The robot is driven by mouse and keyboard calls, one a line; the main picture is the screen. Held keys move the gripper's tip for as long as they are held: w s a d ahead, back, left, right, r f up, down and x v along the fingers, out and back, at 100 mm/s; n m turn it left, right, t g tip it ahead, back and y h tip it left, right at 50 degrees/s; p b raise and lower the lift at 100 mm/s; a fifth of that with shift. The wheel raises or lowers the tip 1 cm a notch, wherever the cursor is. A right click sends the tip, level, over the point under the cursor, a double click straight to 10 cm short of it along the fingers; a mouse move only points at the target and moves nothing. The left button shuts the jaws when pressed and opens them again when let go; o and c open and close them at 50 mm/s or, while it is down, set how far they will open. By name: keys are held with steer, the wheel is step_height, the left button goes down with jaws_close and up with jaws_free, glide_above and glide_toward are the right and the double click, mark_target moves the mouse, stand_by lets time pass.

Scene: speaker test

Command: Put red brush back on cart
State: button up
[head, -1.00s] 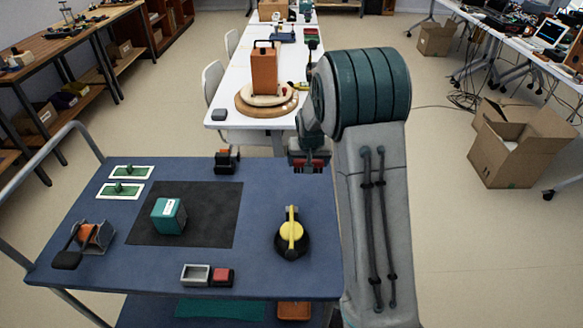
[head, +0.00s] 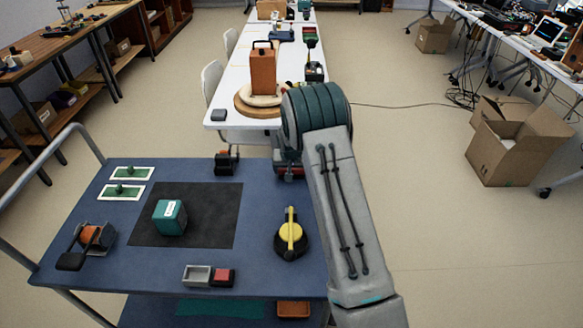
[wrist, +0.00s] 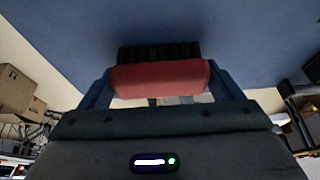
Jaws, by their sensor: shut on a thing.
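The red brush (wrist: 160,80) has a red body and black bristles. In the wrist view it sits between the two blue fingers of my gripper (wrist: 158,82), which is shut on it. The bristles point at a blue surface. In the head view a little of the gripper (head: 289,170) shows beneath my arm, at the far right part of the cart. The blue-topped cart (head: 140,272) stands in front of me. I cannot tell whether the brush touches the cart top; my arm hides most of it in the head view.
On the cart are a teal block (head: 169,217) on a black mat (head: 216,206), a yellow-and-black tool (head: 290,235), an orange-and-black item (head: 224,162), a tape dispenser (head: 88,244) and small trays (head: 197,275). A white table (head: 250,135) stands behind. Bare cart top lies between mat and yellow tool.

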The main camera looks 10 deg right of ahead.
steer(key=o, duration=0.5)
steer(key=shift+f, duration=0.1)
steer(key=shift+c, duration=0.2)
steer(key=shift+o, duration=1.2)
steer(key=shift+r, duration=0.4)
steer(key=d+b+v, duration=0.1)
steer(key=v, duration=1.1)
steer(key=s+r, duration=0.6)
steer(key=s, duration=0.3)
steer(key=s+r, duration=0.5)
steer(key=s, duration=0.3)
steer(key=s+r+n+g, duration=0.1)
steer(key=s+n, duration=0.1)
steer(key=s, duration=1.8)
steer(key=shift+r+g+y, duration=0.15)
steer(key=shift+g+y, duration=0.15)
steer(key=shift+y, duration=0.1)
